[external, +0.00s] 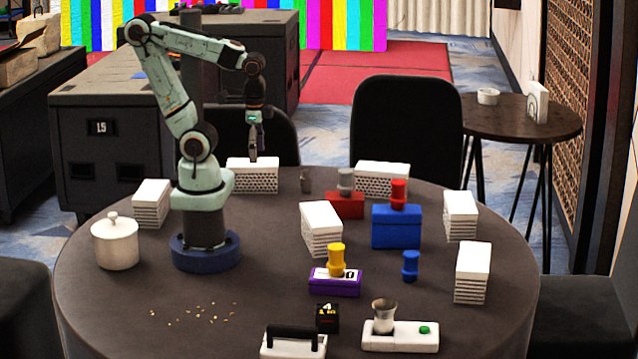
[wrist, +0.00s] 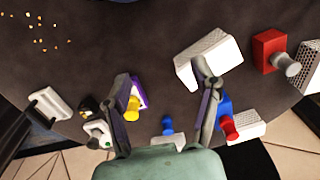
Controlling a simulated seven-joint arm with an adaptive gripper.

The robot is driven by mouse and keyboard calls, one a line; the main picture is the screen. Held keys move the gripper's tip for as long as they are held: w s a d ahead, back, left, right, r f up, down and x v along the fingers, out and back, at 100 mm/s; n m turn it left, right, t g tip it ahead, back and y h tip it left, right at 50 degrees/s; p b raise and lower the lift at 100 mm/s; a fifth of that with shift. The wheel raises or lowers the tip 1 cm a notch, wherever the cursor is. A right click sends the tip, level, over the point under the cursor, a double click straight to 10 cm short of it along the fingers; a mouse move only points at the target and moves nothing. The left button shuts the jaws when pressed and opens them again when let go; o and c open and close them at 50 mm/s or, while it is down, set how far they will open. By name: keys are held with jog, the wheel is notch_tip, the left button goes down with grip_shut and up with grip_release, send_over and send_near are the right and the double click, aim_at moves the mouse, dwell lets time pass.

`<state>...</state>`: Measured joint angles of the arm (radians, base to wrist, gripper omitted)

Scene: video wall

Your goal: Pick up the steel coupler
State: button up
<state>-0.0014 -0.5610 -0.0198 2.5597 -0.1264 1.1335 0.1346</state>
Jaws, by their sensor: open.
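A grey two-step coupler (external: 346,180), which looks like the steel one, stands on a red box (external: 345,205) at the back of the round table. In the wrist view the grey coupler (wrist: 287,64) and the red box (wrist: 268,46) are at the right edge, outside my fingers. My gripper (external: 254,154) points down above the back of the table, left of the coupler and apart from it. In the wrist view my gripper (wrist: 160,80) is open, with nothing between its fingertips but bare tabletop.
A small dark grey piece (external: 305,180) stands left of the red box. White blocks (external: 382,178) stand around the table. A red coupler (external: 398,195), yellow coupler (external: 336,259) and blue coupler (external: 410,265) stand nearby. A white pot (external: 115,242) is at left.

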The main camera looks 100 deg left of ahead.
jog(key=w+r+m+t+h, duration=0.1)
jog(key=w+r+m+t, duration=0.2)
jog(key=w+r+m, duration=0.55)
jog(key=w+a+f+t, duration=0.1)
jog(key=w+a+f, duration=0.1)
jog(key=w+a, duration=1.25)
jog(key=s+a+f+n+y, duration=0.1)
jog(key=a+f, duration=0.3)
jog(key=a, duration=0.4)
jog(key=s+a+f+n, duration=0.1)
jog(key=a+f, duration=0.3)
jog(key=a, duration=0.4)
jog(key=n+g+h, duration=0.1)
jog(key=n+g, duration=0.2)
jog(key=n, duration=0.2)
send_over(306, 171)
jog(key=f, duration=1.3)
jog(key=shift+s+a+f, duration=0.2)
jog(key=shift+s+f, duration=0.15)
jog(key=shift+s, duration=0.05)
jog(key=f, duration=0.5)
jog(key=shift+w+f, duration=0.3)
jog(key=shift+f, duration=0.35)
